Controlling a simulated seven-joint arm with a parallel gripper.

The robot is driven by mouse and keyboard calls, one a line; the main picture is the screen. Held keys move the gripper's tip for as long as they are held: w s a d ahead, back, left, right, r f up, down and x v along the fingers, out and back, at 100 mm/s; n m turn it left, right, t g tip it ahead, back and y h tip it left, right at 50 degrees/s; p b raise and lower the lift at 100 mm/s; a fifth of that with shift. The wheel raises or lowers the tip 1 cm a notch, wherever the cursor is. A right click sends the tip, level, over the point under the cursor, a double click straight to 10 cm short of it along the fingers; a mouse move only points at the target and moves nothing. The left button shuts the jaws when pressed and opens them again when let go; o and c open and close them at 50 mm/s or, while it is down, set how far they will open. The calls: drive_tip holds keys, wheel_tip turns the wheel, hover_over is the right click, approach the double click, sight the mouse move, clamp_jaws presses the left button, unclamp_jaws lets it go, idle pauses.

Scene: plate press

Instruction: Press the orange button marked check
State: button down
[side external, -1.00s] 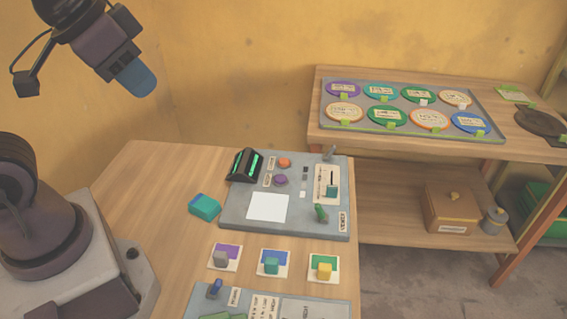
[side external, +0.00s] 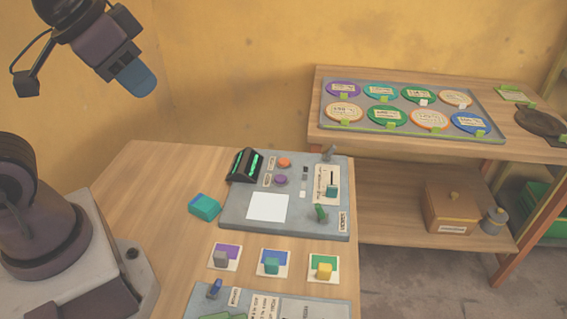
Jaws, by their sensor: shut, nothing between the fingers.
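The orange button (side external: 284,162) is a small round knob near the back edge of the grey control panel (side external: 235,211) on the wooden table. A small label stands just left of it; its print is too small to read. A purple button (side external: 281,180) sits just in front of it. My gripper (side external: 137,80), with blue fingers, is shut and empty. It is high at the upper left, well above the table and apart from the panel.
A black device with green lights (side external: 245,165) stands left of the orange button. A green lever (side external: 320,213) and slider (side external: 331,191) are on the panel's right. A teal block (side external: 204,207) lies to its left. Cards with cubes (side external: 271,264) lie in front. A shelf (side external: 330,144) stands right.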

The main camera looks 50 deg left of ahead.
drive_tip(key=n+t, duration=0.4)
drive_tip(key=n, duration=0.4)
hover_over(282, 160)
wheel_tip(282, 160, down, 21)
drive_tip(key=shift+a, duration=0.1)
drive_tip(key=shift+f, duration=0.1)
drive_tip(key=shift+f, duration=4.35)
